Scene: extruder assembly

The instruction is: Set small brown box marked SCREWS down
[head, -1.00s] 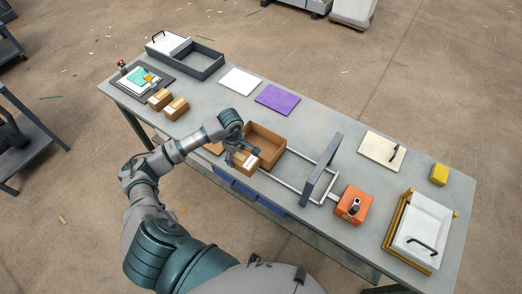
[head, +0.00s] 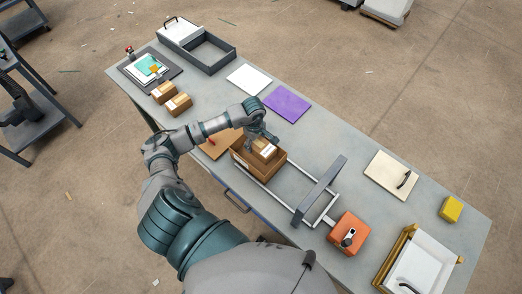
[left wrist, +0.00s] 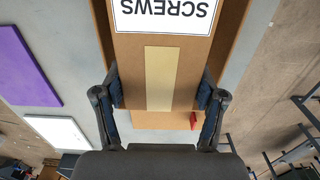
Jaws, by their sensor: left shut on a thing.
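The small brown box marked SCREWS (head: 264,150) is held by my left gripper (head: 262,138) over the larger open brown box (head: 262,176). In the left wrist view the small box (left wrist: 170,75) fills the middle, with its white SCREWS label upside down at the top. Both fingers of the left gripper (left wrist: 160,95) press on its sides. Walls of the larger box (left wrist: 229,35) show beyond it on both sides. I cannot tell whether the small box touches the larger box's floor. My right gripper does not show.
Two small brown boxes (head: 178,104) stand at the left. A brown panel (head: 222,142) lies beside the larger box. A grey frame (head: 320,190) and an orange block (head: 349,232) are to the right. A purple sheet (head: 287,103) lies behind, with free table right of it.

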